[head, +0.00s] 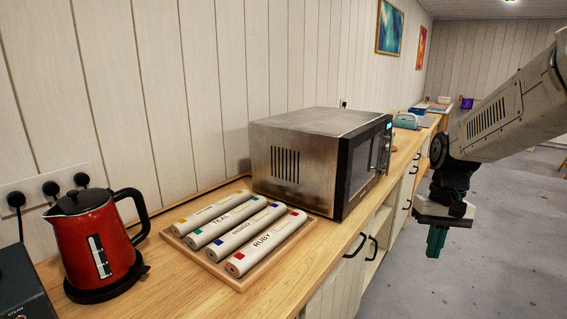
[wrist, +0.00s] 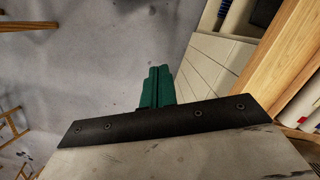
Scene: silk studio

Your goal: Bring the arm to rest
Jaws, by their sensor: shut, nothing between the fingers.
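My gripper (head: 436,243) hangs at the right of the head view, pointing down over the grey floor, off the front edge of the counter. Its green fingers are shut together with nothing between them. The fingers also show in the wrist view (wrist: 158,87), close together above the floor. My arm comes in from the upper right and bends down at the wrist. The gripper touches nothing.
The wooden counter (head: 185,284) runs along the left wall. On it stand a red kettle (head: 95,243), a wooden tray (head: 240,287) with several labelled rolls, and a steel microwave (head: 310,140). Cabinets with black handles line its front. The floor (head: 500,240) at right is clear.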

